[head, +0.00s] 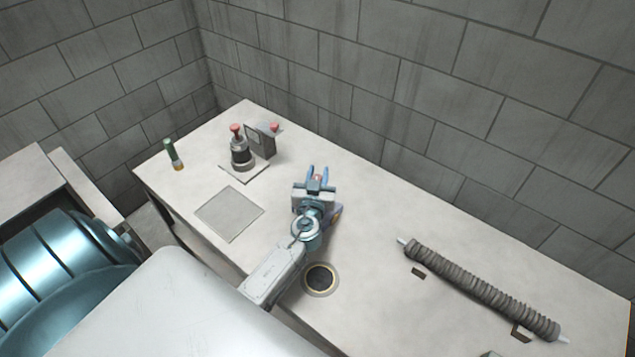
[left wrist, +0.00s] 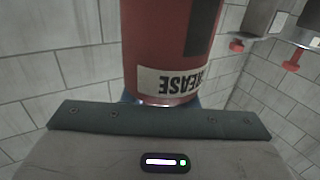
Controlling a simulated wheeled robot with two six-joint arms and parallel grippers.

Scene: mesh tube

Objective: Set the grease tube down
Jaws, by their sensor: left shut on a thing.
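The grease tube (left wrist: 170,45) is a red cylinder with a black patch and a pale label. The label's GREASE lettering reads upside down in the left wrist view. My left gripper (head: 318,174) is shut on the tube, above the middle of the bench in the head view. There, only a small reddish bit of the tube (head: 318,178) shows between the blue fingers, and the gripper hides the rest. I cannot tell how far the tube is from the bench top. My right gripper is not in view.
The bench (head: 375,215) has a flat square plate (head: 229,213), a red-topped device (head: 240,150), a small green-and-orange bottle (head: 173,155) and a round ringed hole (head: 320,279). A long ribbed mesh tube (head: 480,289) lies at right. A purple-yellow thing (head: 336,214) is partly hidden beside my wrist.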

